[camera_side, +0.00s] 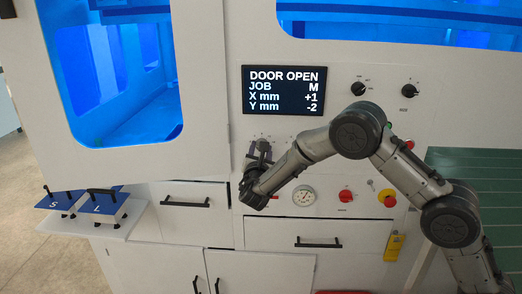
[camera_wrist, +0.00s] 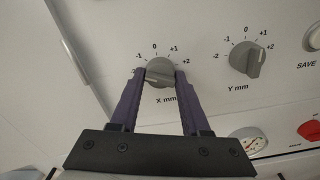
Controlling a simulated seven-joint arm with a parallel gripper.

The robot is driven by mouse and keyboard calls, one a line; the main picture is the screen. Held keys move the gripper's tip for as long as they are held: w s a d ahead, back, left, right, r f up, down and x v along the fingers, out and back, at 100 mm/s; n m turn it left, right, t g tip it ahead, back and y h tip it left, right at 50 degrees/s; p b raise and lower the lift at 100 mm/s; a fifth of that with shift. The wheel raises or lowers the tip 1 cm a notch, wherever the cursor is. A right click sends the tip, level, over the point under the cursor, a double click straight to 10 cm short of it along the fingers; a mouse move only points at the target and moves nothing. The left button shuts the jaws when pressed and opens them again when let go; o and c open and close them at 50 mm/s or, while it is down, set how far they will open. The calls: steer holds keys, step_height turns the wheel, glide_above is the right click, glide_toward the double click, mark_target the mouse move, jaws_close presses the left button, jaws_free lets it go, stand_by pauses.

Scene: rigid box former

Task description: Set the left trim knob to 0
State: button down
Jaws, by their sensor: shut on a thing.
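The left trim knob (camera_wrist: 160,68), grey and marked X mm, sits on the white panel under a scale from -2 to +2. My gripper (camera_wrist: 160,78) has its two purple fingers on either side of the knob and is shut on it. The fingers hide the knob's sides, and its pointer is hard to read. The display (camera_side: 284,90) reads DOOR OPEN, JOB M, X mm +1 and Y mm -2. In the side view my gripper (camera_side: 258,165) is at the panel below the display, and my arm hides part of the dial area.
The similar Y mm knob (camera_wrist: 247,62) is close on the right, untouched. A drawer (camera_side: 190,205) and a shelf with S and L blocks are at the left.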

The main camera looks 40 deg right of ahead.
steer(key=m, duration=1.2)
steer(key=shift+m, duration=0.3)
stand_by(0.4)
steer(key=shift+c, duration=1.9)
jaws_free()
steer(key=shift+r, duration=0.1)
steer(key=v, duration=1.4)
steer(key=shift+w, duration=0.1)
